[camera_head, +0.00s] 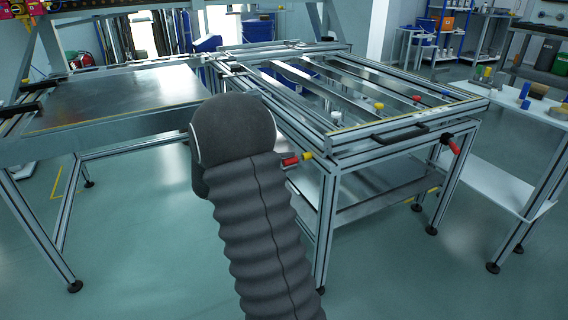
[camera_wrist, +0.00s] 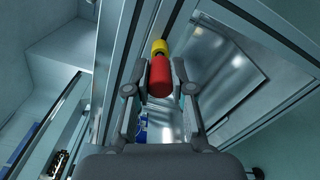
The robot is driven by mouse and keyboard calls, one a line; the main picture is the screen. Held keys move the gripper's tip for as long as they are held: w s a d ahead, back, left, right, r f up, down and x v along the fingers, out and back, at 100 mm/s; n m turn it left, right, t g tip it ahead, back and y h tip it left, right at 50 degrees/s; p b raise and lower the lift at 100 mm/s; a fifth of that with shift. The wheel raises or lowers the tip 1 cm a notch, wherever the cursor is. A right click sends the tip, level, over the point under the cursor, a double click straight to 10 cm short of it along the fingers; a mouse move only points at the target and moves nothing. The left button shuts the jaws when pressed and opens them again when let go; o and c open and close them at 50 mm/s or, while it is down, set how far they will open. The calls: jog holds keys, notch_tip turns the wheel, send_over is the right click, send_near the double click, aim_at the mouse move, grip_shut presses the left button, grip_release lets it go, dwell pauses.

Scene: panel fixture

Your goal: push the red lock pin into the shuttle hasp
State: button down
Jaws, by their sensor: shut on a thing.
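The red lock pin (camera_wrist: 159,76) is between the two fingers of my gripper (camera_wrist: 160,88) in the wrist view. The fingers are shut on its sides. A yellow piece (camera_wrist: 160,47) sits directly beyond the pin, in line with it, against the metal frame. In the head view the red pin (camera_head: 290,160) shows just right of my arm, with the yellow piece (camera_head: 307,155) at the table frame's near left corner. My arm hides my gripper in the head view. I cannot tell how deep the pin sits in the hasp.
The framed table (camera_head: 330,170) has a black handle (camera_head: 398,131) on its near rail. A second red pin (camera_head: 454,147) is at its near right corner. A flat metal-topped table (camera_head: 115,95) stands left. A white-shelved stand is at right. Open floor lies in front.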

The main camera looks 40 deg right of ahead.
jog(key=shift+x, duration=0.95)
jog(key=c, duration=0.9)
grip_release()
jog(key=shift+a, duration=0.1)
jog(key=v, duration=1.1)
jog(key=shift+w+a, duration=0.15)
jog(key=shift+a, duration=0.2)
